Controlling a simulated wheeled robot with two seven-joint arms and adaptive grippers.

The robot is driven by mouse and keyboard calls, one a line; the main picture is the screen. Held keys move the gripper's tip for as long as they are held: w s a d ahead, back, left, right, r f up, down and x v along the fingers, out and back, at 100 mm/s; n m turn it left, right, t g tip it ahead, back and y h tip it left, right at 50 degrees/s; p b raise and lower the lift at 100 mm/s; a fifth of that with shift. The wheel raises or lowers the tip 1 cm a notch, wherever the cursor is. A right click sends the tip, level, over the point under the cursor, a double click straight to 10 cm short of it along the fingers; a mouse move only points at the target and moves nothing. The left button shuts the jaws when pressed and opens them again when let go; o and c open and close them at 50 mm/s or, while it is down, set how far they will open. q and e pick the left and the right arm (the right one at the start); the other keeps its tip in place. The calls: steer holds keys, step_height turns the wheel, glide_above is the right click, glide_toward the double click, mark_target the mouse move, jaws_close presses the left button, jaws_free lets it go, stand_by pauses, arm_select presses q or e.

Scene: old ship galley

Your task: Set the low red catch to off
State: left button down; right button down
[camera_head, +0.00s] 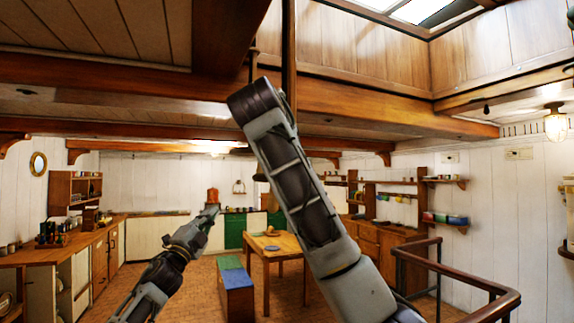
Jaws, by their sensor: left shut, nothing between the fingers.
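I cannot make out a low red catch in the head view. My left gripper (211,212) is at the lower left of centre, shut and empty, pointing up and away toward the back wall. It appears in front of the far counter, and I see no contact with anything. My right arm rises large through the middle of the view and hides part of the room behind it. Its gripper does not show.
A wooden table (285,244) and a bench with a blue and green top (236,279) stand mid-floor. A long counter (62,246) runs along the left. A dark wooden railing (480,284) is at lower right. Green cupboard doors (234,230) are at the back. Ceiling beams hang overhead.

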steer(key=shift+r, duration=0.2)
arm_select(q)
steer(key=s+d+r+m+g+h, duration=0.3)
steer(key=s+d+m+g+h, duration=0.3)
steer(key=m, duration=0.8)
steer(key=s+d+r+m+g+h, duration=0.3)
steer(key=s+d+m+g+h, duration=0.4)
steer(key=s+d+m, duration=0.3)
steer(key=s+m, duration=0.3)
steer(key=m, duration=0.1)
steer(key=shift+d+r+g, duration=0.2)
steer(key=shift+d+g, duration=0.1)
steer(key=shift+g, duration=0.1)
steer(key=shift+d, duration=0.1)
arm_select(e)
steer(key=shift+d+f, duration=0.1)
arm_select(q)
steer(key=w+d+r, duration=0.3)
steer(key=d+r, duration=0.3)
steer(key=r, duration=0.3)
steer(key=shift+d, duration=0.15)
